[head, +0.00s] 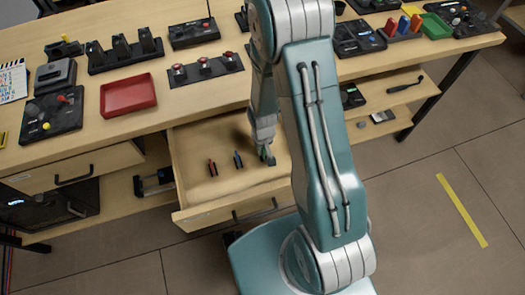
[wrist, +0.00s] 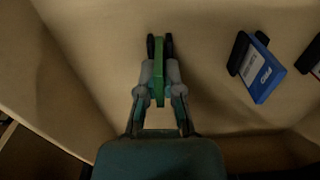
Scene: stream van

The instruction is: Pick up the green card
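The green card (wrist: 158,84) stands on edge between the two fingers of my gripper (wrist: 160,80) in the wrist view. The fingers are closed in on it from both sides. In the head view my gripper (head: 266,154) is down inside the open drawer (head: 235,135), at its right part, and a bit of green shows at its tip. A blue card (wrist: 262,76) in a black holder stands to the right in the wrist view. A red card (wrist: 316,70) is partly cut off at the right edge; both also show in the head view, left of my gripper.
The drawer's front wall (head: 235,205) and side walls surround my gripper. On the desk above are a red tray (head: 128,95), a strip of red buttons (head: 205,68) and a green tray (head: 437,27). An open shelf lies right of the drawer.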

